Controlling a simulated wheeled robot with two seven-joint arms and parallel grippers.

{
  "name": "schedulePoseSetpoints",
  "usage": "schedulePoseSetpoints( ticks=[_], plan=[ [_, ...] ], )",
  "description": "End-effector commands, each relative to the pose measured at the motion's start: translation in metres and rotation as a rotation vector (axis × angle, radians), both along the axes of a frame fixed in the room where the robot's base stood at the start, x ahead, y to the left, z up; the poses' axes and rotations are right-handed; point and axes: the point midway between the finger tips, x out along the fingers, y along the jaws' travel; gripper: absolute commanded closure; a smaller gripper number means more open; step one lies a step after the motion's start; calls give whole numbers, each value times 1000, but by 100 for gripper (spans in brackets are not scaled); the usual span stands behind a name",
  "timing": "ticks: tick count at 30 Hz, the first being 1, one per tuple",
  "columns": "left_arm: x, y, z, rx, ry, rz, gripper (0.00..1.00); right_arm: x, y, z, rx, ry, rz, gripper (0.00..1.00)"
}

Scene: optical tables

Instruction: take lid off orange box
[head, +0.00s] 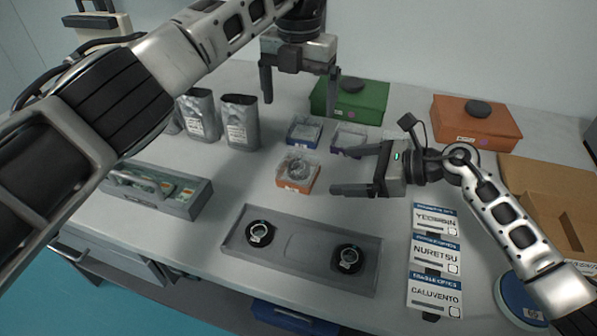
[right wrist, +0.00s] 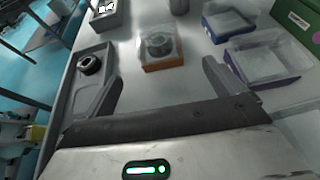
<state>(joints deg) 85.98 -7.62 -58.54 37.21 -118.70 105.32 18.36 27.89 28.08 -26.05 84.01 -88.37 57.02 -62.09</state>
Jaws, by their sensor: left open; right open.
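A small orange box (head: 296,186) sits mid-table with a clear, see-through cover on top and a round dark item inside. It also shows in the right wrist view (right wrist: 163,66), ahead of the fingers. My right gripper (head: 334,171) is open and empty, just right of this box, its fingers pointing left towards it. My left gripper (head: 299,95) is open and empty, pointing down, behind and above the small boxes. A larger orange box (head: 478,125) with a dark round knob on top stands at the back right, apart from both grippers.
A small blue box (head: 304,133) and a purple box (head: 349,141) stand behind. A green box (head: 352,100) is at the back. Silver pouches (head: 240,122) stand left. A grey tray (head: 300,262) with two round parts lies in front. Name cards (head: 435,249) lie right.

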Motion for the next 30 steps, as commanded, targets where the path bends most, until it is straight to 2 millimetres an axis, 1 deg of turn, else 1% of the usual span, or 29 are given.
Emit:
schedulePoseSetpoints(
  ticks=[1, 6, 12, 18, 26, 27, 29, 30],
  plan=[
    [0, 0, 0, 0, 0, 0, 5, 3, 11, -4, 4, 2, 3, 5],
    [0, 0, 0, 0, 0, 0, 5, 15, 39, -16, 4, 2, 2, 5],
    [0, 0, 0, 0, 0, 0, 5, 24, 64, -28, 2, 2, 2, 5],
    [0, 0, 0, 0, 0, 0, 5, 29, 74, -33, 0, 0, 1, 5],
    [0, 0, 0, 0, 0, 0, 5, 29, 75, -33, -1, 0, 1, 5],
    [0, 0, 0, 0, 0, 0, 5, 29, 75, -33, -1, 0, 1, 8],
    [0, 0, 0, 0, 0, 0, 5, 29, 75, -33, -1, 0, 1, 25],
    [0, 0, 0, 0, 0, 0, 5, 29, 75, -34, -1, 0, 1, 36]
  ],
)
